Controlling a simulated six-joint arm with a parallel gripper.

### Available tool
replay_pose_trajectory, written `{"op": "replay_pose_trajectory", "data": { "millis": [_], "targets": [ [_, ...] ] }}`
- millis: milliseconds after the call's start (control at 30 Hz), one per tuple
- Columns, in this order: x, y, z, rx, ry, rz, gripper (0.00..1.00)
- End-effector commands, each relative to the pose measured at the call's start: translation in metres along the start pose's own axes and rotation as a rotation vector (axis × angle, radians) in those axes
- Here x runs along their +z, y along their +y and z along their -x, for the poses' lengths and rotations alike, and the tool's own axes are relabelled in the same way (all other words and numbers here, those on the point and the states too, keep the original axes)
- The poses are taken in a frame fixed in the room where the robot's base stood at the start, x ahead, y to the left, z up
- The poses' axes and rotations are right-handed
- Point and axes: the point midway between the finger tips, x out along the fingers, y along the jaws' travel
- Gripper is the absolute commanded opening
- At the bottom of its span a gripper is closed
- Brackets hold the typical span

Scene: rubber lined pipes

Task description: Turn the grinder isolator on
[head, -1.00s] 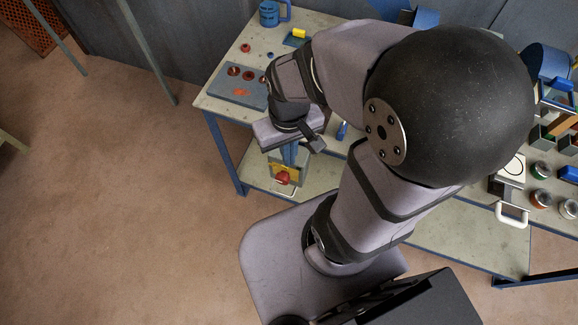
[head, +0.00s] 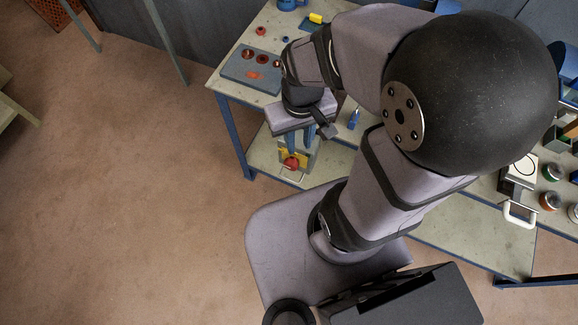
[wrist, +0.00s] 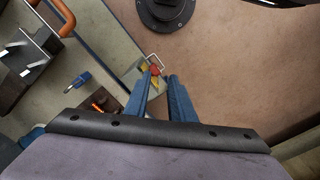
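A grey box with a yellow plate and a red knob, seemingly the grinder isolator (head: 291,163), sits below the near left table edge in the head view. A pale wire loop is beside the knob. In the wrist view its red and yellow parts (wrist: 154,71) show just beyond the left fingertip. My gripper (head: 300,149) points down over it, its two blue fingers apart with nothing seen between them. In the wrist view the fingertips (wrist: 160,76) have a narrow gap. Whether they touch the knob cannot be told.
The brown floor (head: 120,200) on the left is clear.

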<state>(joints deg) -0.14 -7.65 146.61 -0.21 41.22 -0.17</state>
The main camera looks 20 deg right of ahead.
Motion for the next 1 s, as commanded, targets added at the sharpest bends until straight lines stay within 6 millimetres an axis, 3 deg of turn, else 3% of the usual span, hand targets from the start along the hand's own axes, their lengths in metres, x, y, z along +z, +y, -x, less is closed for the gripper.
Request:
{"op": "replay_pose_trajectory", "data": {
  "millis": [33, 100, 133, 367, 600, 767, 1000],
  "targets": [
    [0.001, -0.001, -0.003, 0.003, -0.010, 0.012, 0.36],
    [0.003, -0.003, -0.009, 0.012, -0.034, 0.040, 0.53],
    [0.005, -0.004, -0.012, 0.018, -0.049, 0.058, 0.55],
    [0.024, -0.014, -0.059, 0.123, -0.253, 0.322, 0.55],
    [0.042, -0.013, -0.115, 0.349, -0.528, 0.721, 0.55],
    [0.043, -0.008, -0.148, 0.543, -0.685, 0.982, 0.55],
    [0.029, -0.008, -0.197, 0.896, -0.870, 1.354, 0.55]
  ]
}}
